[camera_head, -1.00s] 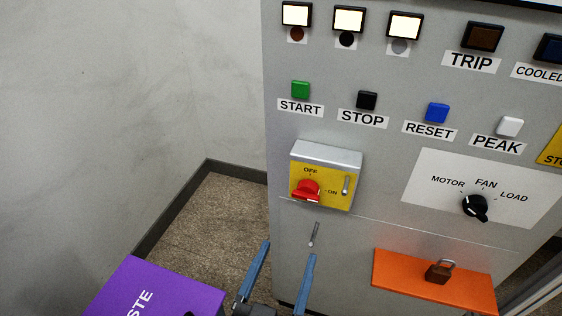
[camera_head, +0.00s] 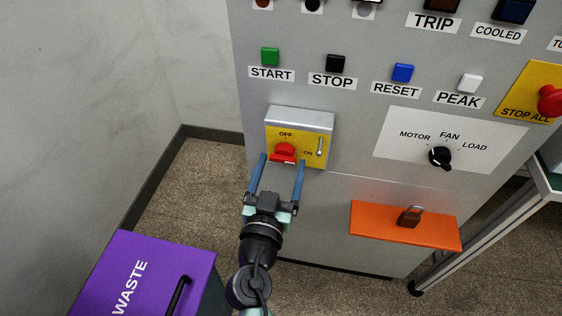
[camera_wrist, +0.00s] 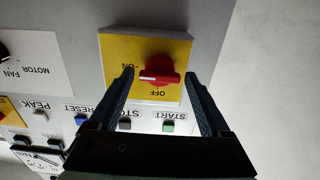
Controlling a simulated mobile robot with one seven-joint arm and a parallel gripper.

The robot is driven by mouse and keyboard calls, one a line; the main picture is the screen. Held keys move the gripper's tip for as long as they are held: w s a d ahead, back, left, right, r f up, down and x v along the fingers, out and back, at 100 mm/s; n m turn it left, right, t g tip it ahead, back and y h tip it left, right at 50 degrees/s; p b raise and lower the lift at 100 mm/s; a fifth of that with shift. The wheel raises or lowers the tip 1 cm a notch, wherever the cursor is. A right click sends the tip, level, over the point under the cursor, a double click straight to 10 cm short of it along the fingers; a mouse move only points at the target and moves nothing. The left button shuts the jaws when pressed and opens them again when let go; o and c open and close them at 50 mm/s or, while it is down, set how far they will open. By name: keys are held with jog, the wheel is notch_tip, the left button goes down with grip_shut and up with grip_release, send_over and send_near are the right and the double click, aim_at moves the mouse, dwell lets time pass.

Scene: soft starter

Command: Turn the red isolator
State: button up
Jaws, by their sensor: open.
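The red isolator (camera_head: 284,152) is a red knob on a yellow plate (camera_head: 313,147) marked OFF and ON, under a grey hood on the cabinet front. It also shows in the wrist view (camera_wrist: 160,73), which is upside down, with a white mark on the knob lying toward the ON side. My gripper (camera_head: 281,160) is open, with its two blue fingers on either side of the knob in the picture. In the wrist view the open fingers (camera_wrist: 162,75) frame the knob; I see no clear contact.
A black selector (camera_head: 440,157) and an orange shelf with a brown padlock (camera_head: 410,217) are to the right. A red STOP ALL button (camera_head: 551,100) is at the far right. Push buttons sit above. A purple WASTE bin (camera_head: 140,280) stands at lower left.

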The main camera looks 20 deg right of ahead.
jog(key=shift+w+d, duration=0.2)
jog(key=shift+w, duration=0.1)
jog(key=c, duration=1.1)
jog(key=shift+c, duration=0.2)
